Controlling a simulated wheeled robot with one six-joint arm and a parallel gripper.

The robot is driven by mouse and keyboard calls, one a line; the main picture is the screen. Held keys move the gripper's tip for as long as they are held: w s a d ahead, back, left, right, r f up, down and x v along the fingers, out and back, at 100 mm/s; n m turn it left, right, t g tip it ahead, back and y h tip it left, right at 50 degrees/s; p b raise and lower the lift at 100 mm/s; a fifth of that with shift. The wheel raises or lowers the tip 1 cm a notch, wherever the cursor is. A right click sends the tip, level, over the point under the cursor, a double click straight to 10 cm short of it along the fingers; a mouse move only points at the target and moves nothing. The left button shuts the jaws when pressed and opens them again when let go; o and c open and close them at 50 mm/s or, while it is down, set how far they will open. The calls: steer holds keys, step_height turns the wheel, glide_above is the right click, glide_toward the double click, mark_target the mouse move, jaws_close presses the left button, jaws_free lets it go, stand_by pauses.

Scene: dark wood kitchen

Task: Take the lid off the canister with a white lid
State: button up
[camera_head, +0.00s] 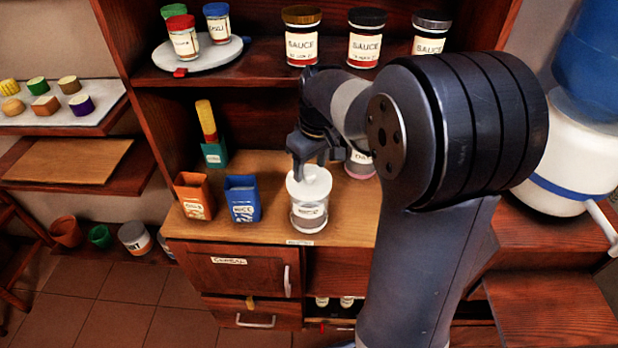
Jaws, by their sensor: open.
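The canister (308,215) is a clear, short cylinder with a label, standing upright on the wooden counter near its front edge. Its white lid (303,188) sits on top, with a raised white knob in the middle. My gripper (308,172) points down right at the lid, its dark fingers around or just behind the knob. The gripper is open. My arm comes in from the right and hides part of the counter. Whether the fingers touch the knob cannot be told.
An orange box (195,196) and a blue box (243,199) stand left of the canister. Another labelled container (360,164) stands behind it, partly hidden by my arm. Sauce jars (301,36) line the shelf above. The counter's left back holds a teal box (214,153).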

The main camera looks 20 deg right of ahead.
steer(key=shift+w+f, duration=0.1)
steer(key=shift+f, duration=0.55)
steer(key=shift+c, duration=0.5)
steer(key=c, duration=0.9)
steer(key=shift+r, duration=0.15)
steer(key=shift+c, duration=0.2)
